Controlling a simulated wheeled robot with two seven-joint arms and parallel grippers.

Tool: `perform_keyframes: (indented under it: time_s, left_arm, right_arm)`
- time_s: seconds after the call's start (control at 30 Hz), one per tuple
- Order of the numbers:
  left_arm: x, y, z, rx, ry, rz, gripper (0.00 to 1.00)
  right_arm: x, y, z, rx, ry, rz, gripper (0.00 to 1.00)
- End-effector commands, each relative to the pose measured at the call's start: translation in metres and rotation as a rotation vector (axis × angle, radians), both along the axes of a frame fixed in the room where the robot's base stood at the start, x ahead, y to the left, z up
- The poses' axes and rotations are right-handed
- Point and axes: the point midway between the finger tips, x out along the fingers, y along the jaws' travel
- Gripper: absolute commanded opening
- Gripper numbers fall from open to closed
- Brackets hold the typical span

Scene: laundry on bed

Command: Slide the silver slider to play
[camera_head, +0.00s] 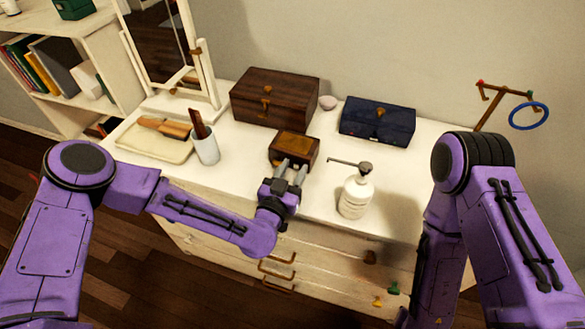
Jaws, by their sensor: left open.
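A small brown wooden box (294,146) with a gold-toned front sits near the middle of the white dresser top. I cannot make out a silver slider on it; the part behind my fingers is hidden. My left gripper (291,170) is open, its two grey fingers pointing at the front of this box. The fingertips overlap the box's lower front edge in the picture; I cannot tell whether they touch it. My right arm comes in at the right, and its gripper is out of view.
A white pump bottle (356,196) stands close right of my left gripper. A larger dark wooden box (275,97) and a blue box (377,122) stand behind. At left are a cup (207,149) holding a comb, a tray (150,149) and a mirror (160,42).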

Motion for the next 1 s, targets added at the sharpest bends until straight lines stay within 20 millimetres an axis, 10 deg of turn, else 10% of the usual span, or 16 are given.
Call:
perform_keyframes:
  time_s: [0.2, 0.33, 0.97, 1.0]
  left_arm:
    - [0.0, 0.0, -0.001, 0.0, 0.001, 0.0, 0.39]
    - [0.0, 0.0, -0.001, -0.001, 0.001, 0.0, 0.0]
    - [-0.007, -0.017, -0.001, 0.0, 0.001, 0.0, 0.0]
    - [-0.007, -0.017, -0.001, 0.0, 0.001, 0.0, 0.22]
  right_arm:
    - [0.0, 0.0, 0.0, 0.0, 0.0, 0.0, 0.43]
    - [0.0, 0.0, 0.0, 0.0, 0.0, 0.0, 0.43]
    - [0.0, 0.0, -0.007, 0.0, 0.0, 0.0, 0.43]
    - [0.0, 0.0, -0.007, 0.0, 0.0, 0.0, 0.43]
